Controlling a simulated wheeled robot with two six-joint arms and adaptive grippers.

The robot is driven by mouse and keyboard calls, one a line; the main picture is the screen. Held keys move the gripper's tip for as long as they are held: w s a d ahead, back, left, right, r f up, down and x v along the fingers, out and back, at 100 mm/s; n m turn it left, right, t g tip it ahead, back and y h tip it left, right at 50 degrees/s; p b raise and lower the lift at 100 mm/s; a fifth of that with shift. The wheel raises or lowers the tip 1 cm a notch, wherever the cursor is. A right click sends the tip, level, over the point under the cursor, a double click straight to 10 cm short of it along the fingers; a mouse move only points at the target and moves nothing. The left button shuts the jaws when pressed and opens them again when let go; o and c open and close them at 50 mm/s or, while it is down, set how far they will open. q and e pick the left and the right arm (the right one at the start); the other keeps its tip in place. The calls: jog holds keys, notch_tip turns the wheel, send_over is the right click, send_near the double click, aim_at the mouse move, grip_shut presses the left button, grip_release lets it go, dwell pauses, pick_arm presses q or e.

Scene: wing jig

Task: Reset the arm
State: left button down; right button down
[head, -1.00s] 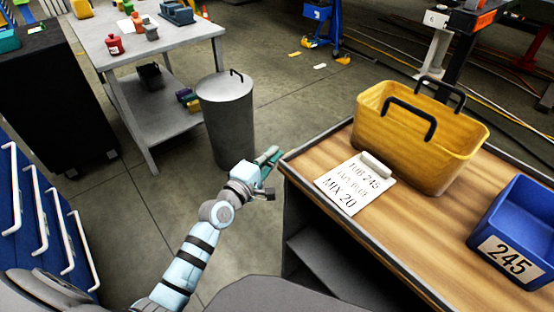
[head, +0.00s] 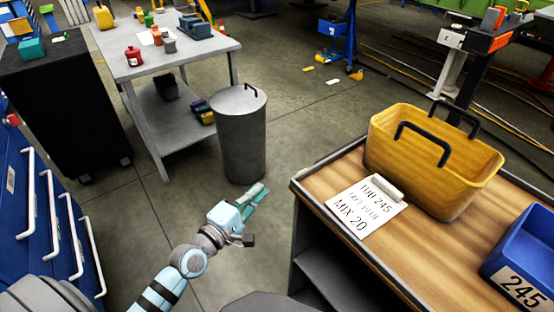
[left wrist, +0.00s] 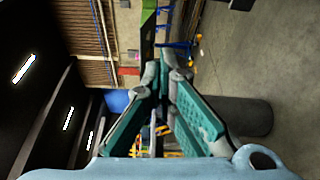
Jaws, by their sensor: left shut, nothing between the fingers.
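My left arm comes in from the bottom left of the head view. Its left gripper (head: 255,195) hangs over the floor, between the grey bin and the wooden-topped bench, apart from both. The gripper is shut and empty. In the left wrist view its teal fingers (left wrist: 160,80) come together towards the top centre. My right gripper is not in view.
A grey lidded bin (head: 240,140) stands just beyond the gripper. The wooden bench (head: 400,250) at right holds a yellow tote (head: 430,165), a label card (head: 365,208) and a blue bin (head: 525,255). A grey table (head: 200,50) and blue drawers (head: 35,220) are at left.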

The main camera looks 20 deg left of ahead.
pick_arm(q)
jog(key=s+a+f+m+g+y+p, duration=0.1)
jog(key=s+a+f+m+g, duration=0.25)
jog(key=f, duration=0.65)
jog(key=s+a+f+m+g+y+p, duration=0.1)
jog(key=s+f+m+g+y, duration=0.15)
jog(key=s+f+m, duration=0.5)
jog(key=s+a+f+m+g+y+p, duration=0.1)
jog(key=s+a+f+m+g, duration=0.2)
jog(key=f, duration=0.9)
jog(key=s+d+f+m+g+p, duration=0.1)
jog(key=s+d+f+g+p, duration=0.1)
jog(key=s, duration=0.6)
jog(key=s+d+f+m+g+p, duration=0.1)
jog(key=s+f+g, duration=0.1)
jog(key=s, duration=0.7)
jog(key=s+d+f+m+g+p, duration=0.1)
jog(key=s+d+f+g+p, duration=0.1)
jog(key=s, duration=0.7)
jog(key=shift+s+d+f+g+p, duration=0.25)
jog(key=shift+d+f+g+p, duration=0.1)
jog(key=shift+f+g, duration=0.15)
